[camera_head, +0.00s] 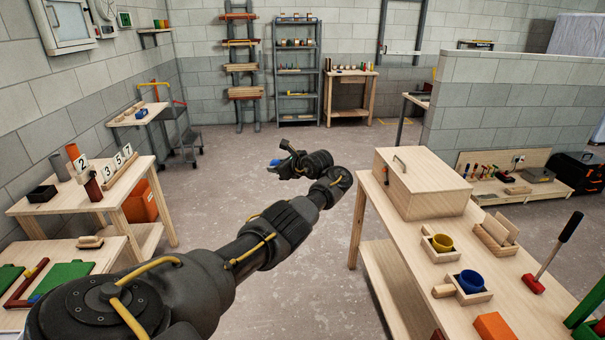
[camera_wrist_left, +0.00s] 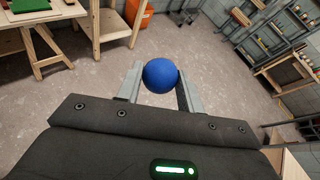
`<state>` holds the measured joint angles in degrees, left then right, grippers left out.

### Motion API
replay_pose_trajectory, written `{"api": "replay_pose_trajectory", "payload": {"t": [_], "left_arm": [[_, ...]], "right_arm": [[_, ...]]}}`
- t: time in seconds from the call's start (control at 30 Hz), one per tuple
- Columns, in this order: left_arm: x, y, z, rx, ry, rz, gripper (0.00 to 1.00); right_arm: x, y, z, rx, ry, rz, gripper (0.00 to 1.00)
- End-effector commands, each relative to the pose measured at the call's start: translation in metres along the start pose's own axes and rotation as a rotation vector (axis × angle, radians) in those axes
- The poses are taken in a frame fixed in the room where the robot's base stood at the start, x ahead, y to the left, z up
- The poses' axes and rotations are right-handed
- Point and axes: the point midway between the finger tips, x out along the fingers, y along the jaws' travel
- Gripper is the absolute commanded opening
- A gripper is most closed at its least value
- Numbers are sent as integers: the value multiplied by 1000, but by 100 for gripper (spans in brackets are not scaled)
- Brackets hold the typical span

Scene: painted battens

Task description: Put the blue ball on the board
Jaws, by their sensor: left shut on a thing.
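My left gripper (camera_head: 273,166) is held out over the open floor in the middle of the head view. It is shut on the blue ball (camera_wrist_left: 160,76), which sits between its two fingers in the left wrist view. In the head view the ball (camera_head: 275,162) is small and mostly hidden by the gripper. A green flat board (camera_head: 66,274) lies on the low table at the lower left, well apart from the gripper. Another green flat piece (camera_head: 10,274) lies beside it; I cannot tell which is the task's board. My right gripper is out of view.
A table (camera_head: 120,190) with number cards stands at the left. The floor between is clear.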

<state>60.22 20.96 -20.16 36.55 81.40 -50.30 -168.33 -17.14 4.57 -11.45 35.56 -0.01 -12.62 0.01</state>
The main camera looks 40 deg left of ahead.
Motion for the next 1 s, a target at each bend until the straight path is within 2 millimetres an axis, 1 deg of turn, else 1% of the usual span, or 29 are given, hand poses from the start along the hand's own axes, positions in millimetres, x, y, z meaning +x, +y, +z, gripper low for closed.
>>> {"api": "replay_pose_trajectory", "payload": {"t": [0.03, 0.1, 0.2, 0.33, 0.47, 0.63, 0.77, 0.87, 0.97, 1.0], "left_arm": [[10, 5, 6, -7, -6, 24, 11], [24, 10, 13, -16, -12, 46, 11], [41, 8, 20, -14, -14, 44, 11], [48, -5, 22, 3, -6, -3, 11], [45, -21, 15, 33, 8, -71, 11], [32, -39, -4, 74, 30, -169, 11], [15, -49, -26, 112, 50, -256, 11], [-6, -54, -49, 152, 68, -348, 11], [-40, -53, -76, 203, 94, -469, 11], [-60, -52, -85, 226, 106, -528, 11]], "right_arm": [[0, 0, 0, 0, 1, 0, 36], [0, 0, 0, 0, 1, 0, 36], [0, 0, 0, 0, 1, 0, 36], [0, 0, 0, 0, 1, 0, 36], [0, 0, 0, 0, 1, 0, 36], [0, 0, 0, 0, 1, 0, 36], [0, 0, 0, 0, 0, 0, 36], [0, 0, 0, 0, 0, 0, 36], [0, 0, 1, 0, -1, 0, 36], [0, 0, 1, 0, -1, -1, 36]]}}
